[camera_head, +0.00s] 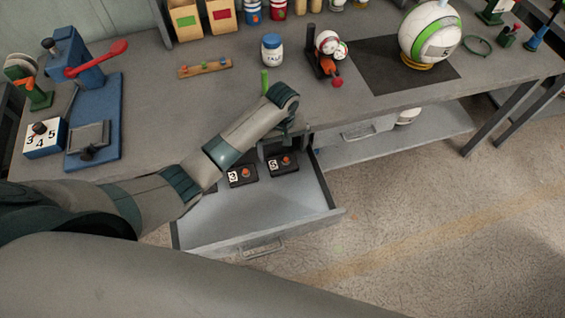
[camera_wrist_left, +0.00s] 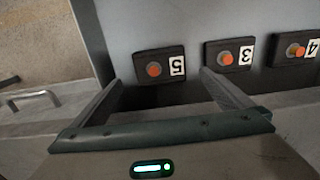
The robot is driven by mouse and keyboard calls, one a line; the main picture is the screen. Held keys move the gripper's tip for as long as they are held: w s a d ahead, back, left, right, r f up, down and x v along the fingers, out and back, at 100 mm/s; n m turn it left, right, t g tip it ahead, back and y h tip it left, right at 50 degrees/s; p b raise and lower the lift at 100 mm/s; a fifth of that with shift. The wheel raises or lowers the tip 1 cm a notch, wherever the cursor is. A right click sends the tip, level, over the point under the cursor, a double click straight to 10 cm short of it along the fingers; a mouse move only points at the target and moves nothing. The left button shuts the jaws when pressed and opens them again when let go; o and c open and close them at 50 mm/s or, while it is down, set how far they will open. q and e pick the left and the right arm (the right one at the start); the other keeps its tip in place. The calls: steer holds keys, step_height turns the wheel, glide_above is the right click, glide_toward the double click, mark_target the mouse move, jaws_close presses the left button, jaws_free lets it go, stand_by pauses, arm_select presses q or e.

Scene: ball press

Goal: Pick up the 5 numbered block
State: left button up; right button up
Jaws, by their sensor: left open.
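The black block labelled 5 (camera_head: 287,168), with an orange knob on top, lies in an open drawer (camera_head: 240,215) under the bench. In the left wrist view the 5 block (camera_wrist_left: 145,75) is ahead of the fingertips, between their lines and nearer the left finger. My left gripper (camera_head: 276,150) hangs at the drawer's back edge, partly hidden by its own wrist. In the left wrist view my left gripper (camera_wrist_left: 160,82) is open, with nothing between its fingers. My right gripper is out of view.
A block labelled 3 (camera_head: 242,182) sits beside the 5 block, and a block labelled 4 (camera_wrist_left: 290,54) lies beyond it. The bench (camera_head: 190,110) overhangs the drawer's back. A blue press (camera_head: 95,120) stands at left. The drawer's front is empty.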

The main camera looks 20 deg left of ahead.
mark_target(282, 161)
arm_select(q)
steer(key=shift+f, duration=0.3)
steer(key=shift+f+p, duration=0.75)
steer(key=shift+f, duration=1.8)
steer(key=c, duration=1.2)
